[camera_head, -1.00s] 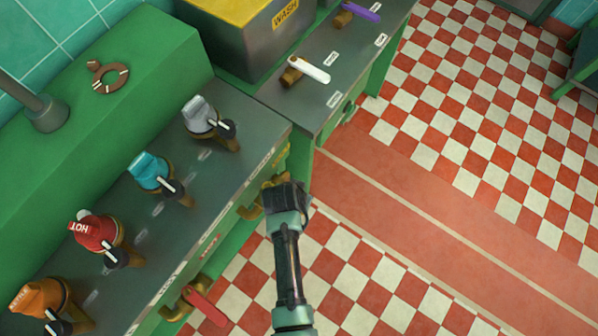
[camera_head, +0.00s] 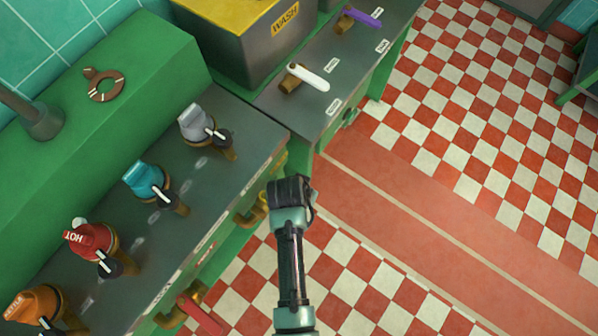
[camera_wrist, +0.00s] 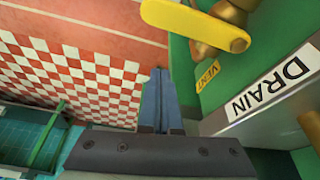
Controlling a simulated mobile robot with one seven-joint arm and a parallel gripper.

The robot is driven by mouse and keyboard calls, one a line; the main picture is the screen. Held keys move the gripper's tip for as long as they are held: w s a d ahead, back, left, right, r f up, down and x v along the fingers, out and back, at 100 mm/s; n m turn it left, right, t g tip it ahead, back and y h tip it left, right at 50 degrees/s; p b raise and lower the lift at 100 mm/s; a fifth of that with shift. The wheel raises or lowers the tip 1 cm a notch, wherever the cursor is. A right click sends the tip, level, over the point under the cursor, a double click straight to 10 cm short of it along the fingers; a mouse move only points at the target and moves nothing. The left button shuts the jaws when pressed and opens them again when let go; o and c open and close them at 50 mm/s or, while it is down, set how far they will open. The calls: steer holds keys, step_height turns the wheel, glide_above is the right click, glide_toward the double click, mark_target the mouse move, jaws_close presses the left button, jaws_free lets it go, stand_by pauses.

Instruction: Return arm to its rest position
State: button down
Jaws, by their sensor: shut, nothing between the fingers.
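My arm reaches up from the bottom of the head view, with its dark wrist end (camera_head: 292,192) in front of the green counter's front edge. The fingers are not clear in the head view. In the wrist view my gripper (camera_wrist: 160,75) shows as blue-grey fingers lying together, shut and empty. They point out over the checkered floor, apart from the counter. A yellow lever (camera_wrist: 195,25) on a brass fitting is close by at the top of the wrist view, beside a "VENT" label, and I see no contact with it.
The counter carries grey (camera_head: 197,122), teal (camera_head: 146,180), red (camera_head: 90,240) and orange (camera_head: 35,305) valve knobs. A red lever (camera_head: 203,316) juts from its front. White (camera_head: 308,77) and purple (camera_head: 362,17) levers are on the far counter. A "DRAIN" label (camera_wrist: 272,85) is near my gripper. The floor (camera_head: 480,110) at right is clear.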

steer(key=shift+a+v, duration=0.4)
steer(key=shift+v, duration=3.25)
steer(key=w+r+n+t, duration=0.1)
steer(key=w+r+t, duration=0.4)
steer(key=r, duration=0.6)
steer(key=w+a+r+t+y, duration=0.1)
steer(key=w+r+t, duration=0.2)
steer(key=w+r, duration=0.65)
steer(key=w+r+n+t, duration=0.1)
steer(key=w+r+t, duration=0.2)
steer(key=r, duration=1.1)
step_height(320, 180, up, 19)
steer(key=s+n+t, duration=0.1)
steer(key=s+t, duration=0.1)
steer(key=t, duration=0.4)
steer(key=s+r+t, duration=0.3)
steer(key=s+r, duration=0.3)
steer(key=r, duration=0.3)
steer(key=s+d+r+n+t, duration=0.1)
steer(key=s+r+t, duration=0.3)
steer(key=s+r, duration=0.3)
step_height(320, 180, up, 2)
steer(key=shift+d+r+n, duration=0.2)
steer(key=shift+d+n, duration=0.1)
